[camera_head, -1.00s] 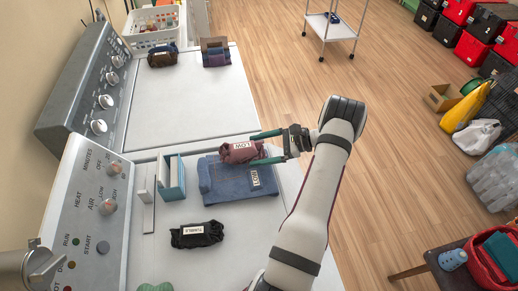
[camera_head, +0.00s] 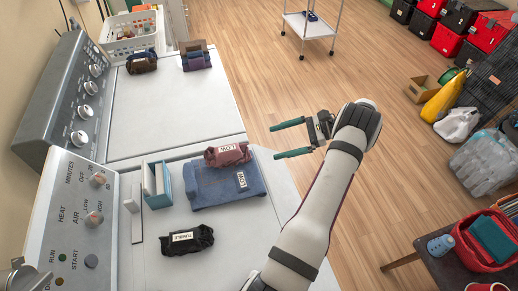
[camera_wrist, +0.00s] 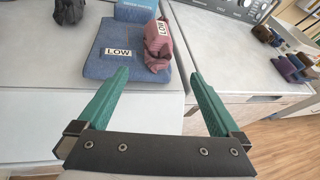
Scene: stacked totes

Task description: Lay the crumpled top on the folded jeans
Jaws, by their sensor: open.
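The crumpled top (camera_head: 228,154), mauve with a white LOW label, lies on the upper part of the folded jeans (camera_head: 215,192). The jeans are blue, with their own LOW label, flat on the white dryer top. In the wrist view the crumpled top (camera_wrist: 157,48) sits along the right side of the folded jeans (camera_wrist: 100,65), partly over their edge. My gripper (camera_head: 288,140) is open and empty, to the right of the top and clear of it. Its green fingers (camera_wrist: 160,95) point toward the jeans in the wrist view.
A black bundle labelled TUMBLE (camera_head: 187,240) lies below the jeans. A blue-and-white holder (camera_head: 158,186) stands left of them. Two more bundles (camera_head: 142,62) (camera_head: 196,61) and a white basket (camera_head: 125,36) are at the far end. Open floor lies right of the machines.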

